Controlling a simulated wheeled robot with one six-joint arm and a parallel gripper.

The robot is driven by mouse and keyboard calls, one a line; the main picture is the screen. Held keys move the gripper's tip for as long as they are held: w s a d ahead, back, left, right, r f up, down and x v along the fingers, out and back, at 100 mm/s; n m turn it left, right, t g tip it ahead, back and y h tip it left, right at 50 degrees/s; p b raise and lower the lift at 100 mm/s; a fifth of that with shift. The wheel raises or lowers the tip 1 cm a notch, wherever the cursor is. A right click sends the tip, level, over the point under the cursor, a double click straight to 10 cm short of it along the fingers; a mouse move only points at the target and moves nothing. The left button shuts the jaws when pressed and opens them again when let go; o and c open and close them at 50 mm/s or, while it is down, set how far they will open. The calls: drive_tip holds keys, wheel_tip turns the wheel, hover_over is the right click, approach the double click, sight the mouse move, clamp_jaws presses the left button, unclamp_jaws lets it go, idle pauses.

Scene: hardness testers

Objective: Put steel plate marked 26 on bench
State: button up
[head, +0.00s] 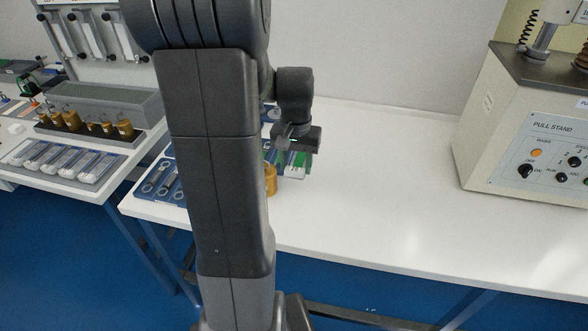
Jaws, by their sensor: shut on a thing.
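My gripper (298,138) is above the left part of the white bench (385,185), just right of my arm's large dark link. It is shut on a small grey thing, most likely the steel plate. The thing is too small and too much covered by the fingers to make out its shape, and no number 26 can be read. The gripper is over a green and white item and close to a brass-coloured cylinder (270,180) on the bench. My arm hides part of the bench's left end.
A beige pull stand (530,140) stands at the right. The bench between is bare. Left, another table holds brass weights (72,121) and a tray of pale bars (62,160).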

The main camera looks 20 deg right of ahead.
sight(296, 199)
wheel_tip(296, 199, down, 10)
drive_tip(key=shift+r+b, duration=0.15)
drive_tip(key=shift+b, duration=0.2)
drive_tip(key=shift+f, duration=0.2)
drive_tip(key=o, duration=1.1)
wheel_tip(296, 199, up, 12)
drive_tip(key=shift+r+p, duration=0.2)
drive_tip(key=shift+p, duration=0.3)
drive_tip(key=shift+f, duration=0.1)
